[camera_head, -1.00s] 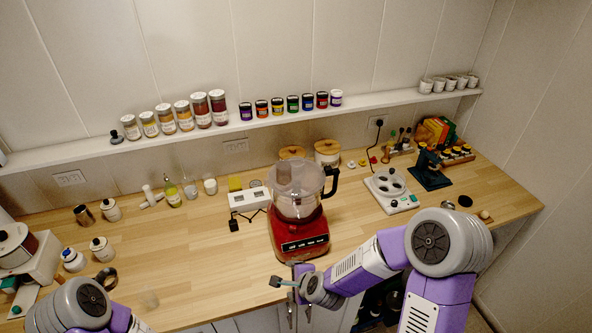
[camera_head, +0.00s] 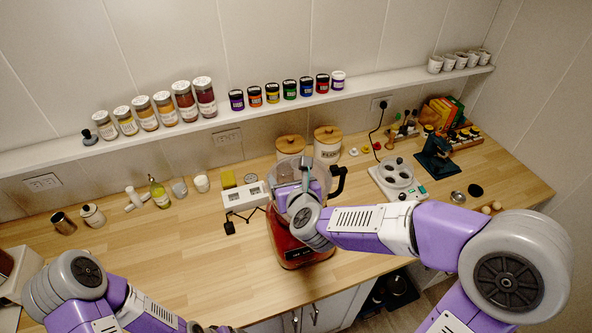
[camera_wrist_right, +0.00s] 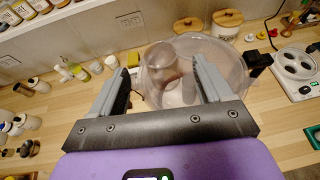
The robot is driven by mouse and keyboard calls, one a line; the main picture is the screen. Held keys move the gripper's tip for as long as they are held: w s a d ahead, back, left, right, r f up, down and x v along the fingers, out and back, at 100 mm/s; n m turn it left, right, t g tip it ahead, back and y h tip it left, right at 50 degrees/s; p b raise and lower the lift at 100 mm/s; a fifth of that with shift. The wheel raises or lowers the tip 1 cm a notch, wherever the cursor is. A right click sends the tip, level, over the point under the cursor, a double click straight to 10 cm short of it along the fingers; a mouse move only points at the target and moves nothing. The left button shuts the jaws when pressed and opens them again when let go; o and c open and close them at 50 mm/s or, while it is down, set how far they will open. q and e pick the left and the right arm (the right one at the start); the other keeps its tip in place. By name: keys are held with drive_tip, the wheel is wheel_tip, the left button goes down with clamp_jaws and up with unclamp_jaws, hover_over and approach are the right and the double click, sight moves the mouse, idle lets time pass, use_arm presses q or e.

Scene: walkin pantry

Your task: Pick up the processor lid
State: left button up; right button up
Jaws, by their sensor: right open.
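The food processor stands near the counter's front, with a red base (camera_head: 287,247) and a clear bowl with a black handle (camera_head: 338,181). Its clear round lid, with a feed tube, shows on top of the bowl in the right wrist view (camera_wrist_right: 222,62). My right gripper (camera_head: 306,166) is over the processor and covers much of the lid in the head view. In the right wrist view the gripper (camera_wrist_right: 163,68) is open and empty, its fingers apart on either side of the feed tube. Contact with the lid cannot be told.
Jars line the wall shelf (camera_head: 160,135). The counter left of the processor (camera_head: 170,245) is mostly clear.

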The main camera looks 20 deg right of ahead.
sight(287, 176)
drive_tip(key=shift+w+f, duration=0.3)
drive_tip(key=shift+w, duration=0.1)
drive_tip(key=p+x, duration=0.1)
drive_tip(key=x, duration=0.3)
drive_tip(key=shift+w+f, duration=0.15)
drive_tip(key=shift+w+d+f+p, duration=0.1)
drive_tip(key=shift+w+f+p, duration=0.2)
drive_tip(key=shift+w, duration=0.3)
drive_tip(key=shift+c, duration=0.2)
drive_tip(key=shift+r, duration=0.1)
drive_tip(key=c, duration=1.2)
